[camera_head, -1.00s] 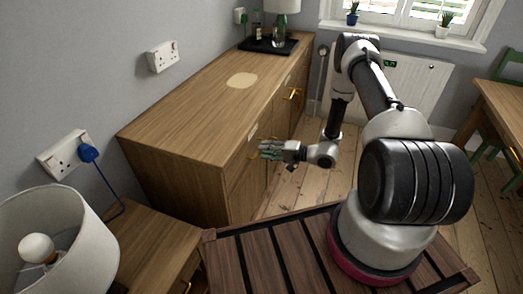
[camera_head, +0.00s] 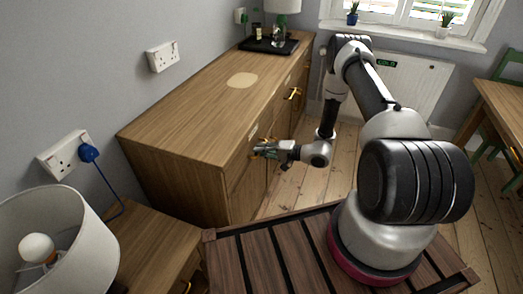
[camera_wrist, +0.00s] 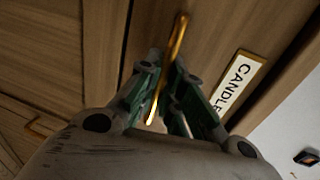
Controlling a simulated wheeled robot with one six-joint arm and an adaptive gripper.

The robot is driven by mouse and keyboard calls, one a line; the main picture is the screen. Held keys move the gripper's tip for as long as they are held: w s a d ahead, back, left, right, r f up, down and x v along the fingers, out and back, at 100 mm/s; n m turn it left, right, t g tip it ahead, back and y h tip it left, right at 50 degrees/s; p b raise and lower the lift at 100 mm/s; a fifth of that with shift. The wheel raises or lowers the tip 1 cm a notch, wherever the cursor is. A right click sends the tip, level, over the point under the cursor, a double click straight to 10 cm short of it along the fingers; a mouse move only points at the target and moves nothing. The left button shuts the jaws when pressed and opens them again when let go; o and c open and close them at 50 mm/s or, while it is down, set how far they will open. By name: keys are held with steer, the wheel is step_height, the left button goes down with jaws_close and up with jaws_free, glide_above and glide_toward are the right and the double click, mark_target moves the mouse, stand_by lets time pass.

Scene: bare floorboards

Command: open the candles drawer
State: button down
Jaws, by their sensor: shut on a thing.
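The candles drawer (camera_wrist: 213,43) is a wooden drawer front in the wrist view, with a white label (camera_wrist: 238,82) whose visible letters begin "CANDLE". Its brass bar handle (camera_wrist: 179,40) runs between the fingers of my gripper (camera_wrist: 165,98). My gripper is shut on this handle. In the head view my gripper (camera_head: 263,150) is at the front of the wooden sideboard (camera_head: 195,115), at its near drawer. The fingers hide part of the handle there. I cannot tell from these views whether the drawer stands out from the sideboard.
Another brass handle (camera_head: 292,94) sticks out farther along the sideboard front. A black tray (camera_head: 268,46) with bottles and a lamp stands at its far end. A small cabinet with a lamp (camera_head: 55,245) is at the near left. Bare floorboards (camera_head: 300,165) lie right of the sideboard.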

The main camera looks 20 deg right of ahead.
steer(key=f+v, duration=0.2)
steer(key=v, duration=1.2)
steer(key=d+f+v, duration=0.1)
steer(key=f+v, duration=0.2)
steer(key=v, duration=1.2)
steer(key=shift+s+f, duration=0.3)
steer(key=shift+s, duration=0.15)
steer(key=c, duration=1.5)
jaws_free()
steer(key=shift+c, duration=0.2)
steer(key=v, duration=1.2)
